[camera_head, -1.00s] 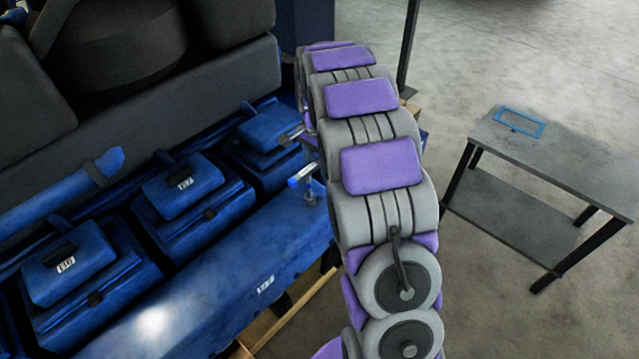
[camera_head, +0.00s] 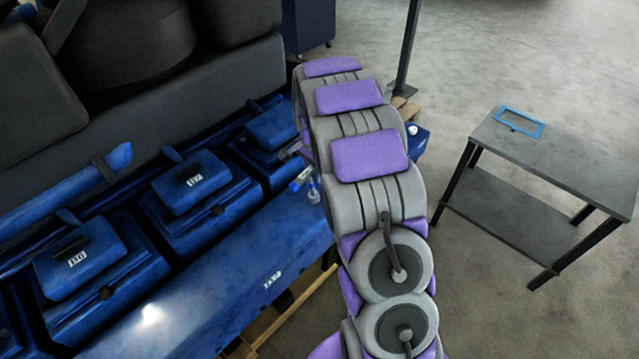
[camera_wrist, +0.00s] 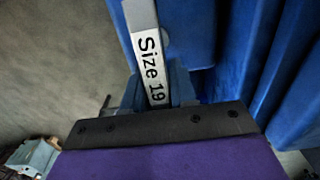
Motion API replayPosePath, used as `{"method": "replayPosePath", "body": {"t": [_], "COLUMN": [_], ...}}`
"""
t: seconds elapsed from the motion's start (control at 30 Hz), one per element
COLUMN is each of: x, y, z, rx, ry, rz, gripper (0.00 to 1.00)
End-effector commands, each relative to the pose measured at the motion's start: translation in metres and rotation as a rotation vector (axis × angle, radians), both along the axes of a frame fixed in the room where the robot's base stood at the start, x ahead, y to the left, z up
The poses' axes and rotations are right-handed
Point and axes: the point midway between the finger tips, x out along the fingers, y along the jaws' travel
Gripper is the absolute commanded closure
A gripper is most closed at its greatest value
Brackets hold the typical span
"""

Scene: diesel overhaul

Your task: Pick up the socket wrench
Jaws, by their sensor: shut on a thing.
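The socket wrench (camera_wrist: 150,62) shows in the wrist view as a flat silver-grey bar with the label "Size 19". It runs up from between the jaws and out of the top of the picture. My gripper (camera_wrist: 160,96) is shut on its near end. The wrench's far end is outside the wrist view. In the head view my arm covers most of the gripper area, and only a small light-coloured piece (camera_head: 301,179) shows left of the arm; I cannot tell what it is.
The blue engine (camera_head: 225,290) with several box-shaped covers (camera_head: 191,181) fills the left of the head view. Its blue side (camera_wrist: 235,60) is close to the wrench in the wrist view. A grey table (camera_head: 560,160) holding a blue rectangular frame (camera_head: 520,121) stands right, with open floor around it.

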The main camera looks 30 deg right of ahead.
Motion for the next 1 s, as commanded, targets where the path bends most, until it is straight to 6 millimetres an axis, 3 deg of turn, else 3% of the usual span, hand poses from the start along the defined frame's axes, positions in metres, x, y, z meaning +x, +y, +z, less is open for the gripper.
{"method": "replayPosePath", "body": {"t": [0.17,0.47,0.83,1.0], "x": [0.0,0.0,-0.001,-0.001], "y": [-0.008,-0.03,-0.008,-0.007], "z": [-0.002,-0.008,-0.002,-0.002], "rx": [0.011,0.028,0.008,0.01], "ry": [0.003,0.008,0.004,0.005], "rz": [-0.001,-0.003,0.0,0.0], "gripper": [1.0,1.0,1.0,1.0]}}
